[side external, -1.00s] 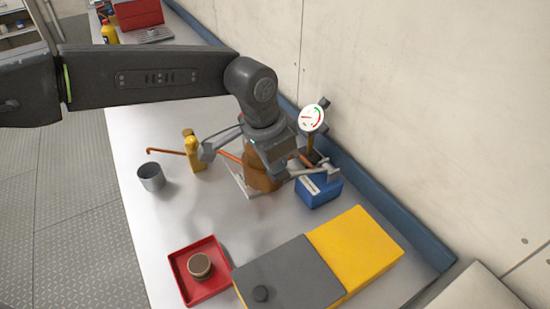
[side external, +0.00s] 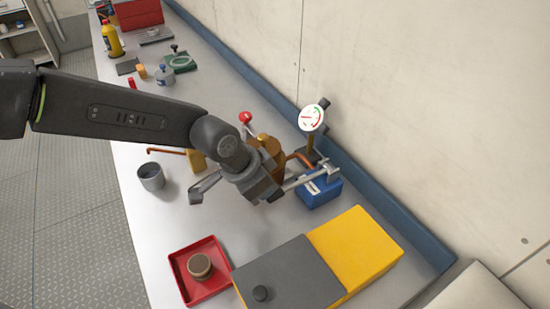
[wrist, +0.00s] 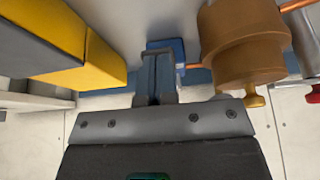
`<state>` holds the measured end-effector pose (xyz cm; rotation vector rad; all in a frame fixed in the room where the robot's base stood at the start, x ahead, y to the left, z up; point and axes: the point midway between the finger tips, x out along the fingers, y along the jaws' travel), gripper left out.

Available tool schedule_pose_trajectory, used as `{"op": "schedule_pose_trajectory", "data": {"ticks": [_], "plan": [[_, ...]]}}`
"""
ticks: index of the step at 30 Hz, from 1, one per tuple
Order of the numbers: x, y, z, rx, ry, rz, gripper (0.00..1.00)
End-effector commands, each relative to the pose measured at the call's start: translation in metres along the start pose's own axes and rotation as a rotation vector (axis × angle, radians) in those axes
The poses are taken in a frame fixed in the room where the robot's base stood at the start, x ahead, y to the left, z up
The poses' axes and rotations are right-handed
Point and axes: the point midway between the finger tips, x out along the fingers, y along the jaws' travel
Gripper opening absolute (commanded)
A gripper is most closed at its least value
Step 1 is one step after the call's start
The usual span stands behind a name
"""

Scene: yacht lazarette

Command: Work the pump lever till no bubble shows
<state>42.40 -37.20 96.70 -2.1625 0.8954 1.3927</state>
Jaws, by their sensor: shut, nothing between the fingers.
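The brown pump body (side external: 278,154) stands on the bench, partly behind my wrist; it also shows in the wrist view (wrist: 245,45). A red knob (side external: 246,118) shows just beyond it, with a red knob at the right edge of the wrist view (wrist: 314,96) near a grey rod (wrist: 301,40). I take this as the lever. My gripper (wrist: 160,60) is shut and empty, pointing at the blue box (side external: 318,190), beside the pump and apart from the red knob. In the side view my gripper (side external: 328,172) is above that box. I can make out no bubble or sight glass.
A round gauge (side external: 311,118) stands by the wall behind the pump. A grey cup (side external: 151,177) and copper pipe (side external: 168,151) are left. A red tray (side external: 205,292) and a grey-and-yellow case (side external: 354,250) are in front.

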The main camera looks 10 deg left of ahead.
Motion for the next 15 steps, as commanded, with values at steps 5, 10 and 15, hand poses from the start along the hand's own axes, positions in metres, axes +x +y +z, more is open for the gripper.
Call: {"op": "schedule_pose_trajectory", "data": {"ticks": [5,10,15], "plan": [[0.0047,0.0,0.0041,0.0,-0.004,0.001,0.0],[0.0054,0.0001,0.0049,0.0,-0.007,0.001,0.0],[0.0013,0.0,0.0039,0.0,-0.008,0.001,0.0]]}}
